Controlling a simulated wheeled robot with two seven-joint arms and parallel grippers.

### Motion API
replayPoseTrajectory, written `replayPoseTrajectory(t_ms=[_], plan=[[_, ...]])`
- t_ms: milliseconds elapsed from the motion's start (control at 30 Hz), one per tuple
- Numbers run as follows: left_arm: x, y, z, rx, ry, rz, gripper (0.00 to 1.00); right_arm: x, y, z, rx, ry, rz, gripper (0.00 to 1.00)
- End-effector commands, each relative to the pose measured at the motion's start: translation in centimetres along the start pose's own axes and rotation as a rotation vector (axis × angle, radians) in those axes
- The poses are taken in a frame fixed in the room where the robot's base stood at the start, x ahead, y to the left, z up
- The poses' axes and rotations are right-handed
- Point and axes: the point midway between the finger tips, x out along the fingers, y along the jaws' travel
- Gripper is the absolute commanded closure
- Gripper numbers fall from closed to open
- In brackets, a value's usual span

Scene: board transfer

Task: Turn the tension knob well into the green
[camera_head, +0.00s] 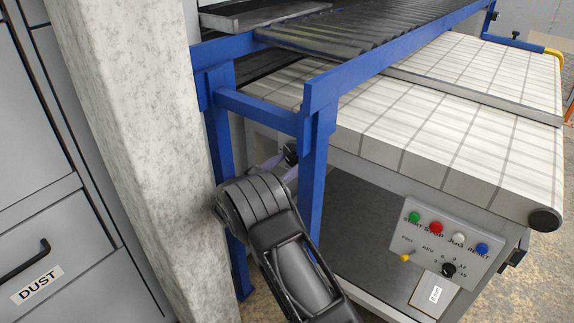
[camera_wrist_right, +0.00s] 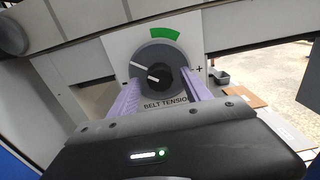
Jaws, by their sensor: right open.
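The tension knob (camera_wrist_right: 160,75) is black on a round grey dial marked BELT TENSION, with minus at left and plus at right. Its white pointer (camera_wrist_right: 145,71) points left and a little up, outside the green arc (camera_wrist_right: 152,36) at the top of the dial. My right gripper (camera_wrist_right: 160,86) is open, its purple fingers on either side of the knob; I cannot tell if they touch it. In the head view my right gripper (camera_head: 284,163) reaches between the blue frame legs, at the dark knob (camera_head: 291,153). My left gripper is out of view.
Blue frame legs (camera_head: 314,180) stand close beside my right wrist. The tiled white belt (camera_head: 440,125) and roller conveyor (camera_head: 370,30) lie above. A control panel (camera_head: 447,240) with coloured buttons is at right. A concrete pillar (camera_head: 140,130) stands at left.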

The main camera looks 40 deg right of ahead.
Motion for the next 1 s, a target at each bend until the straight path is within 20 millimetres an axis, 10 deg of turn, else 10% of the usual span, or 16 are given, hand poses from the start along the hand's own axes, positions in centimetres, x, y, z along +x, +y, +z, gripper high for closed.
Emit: replayPoseTrajectory(t_ms=[233,1000], plan=[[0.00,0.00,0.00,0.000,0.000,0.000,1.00,0.04,0.01,-0.02,-0.001,0.000,0.001,0.44],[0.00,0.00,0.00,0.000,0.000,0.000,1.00,0.00,0.02,-0.04,-0.001,0.001,0.001,1.00]])
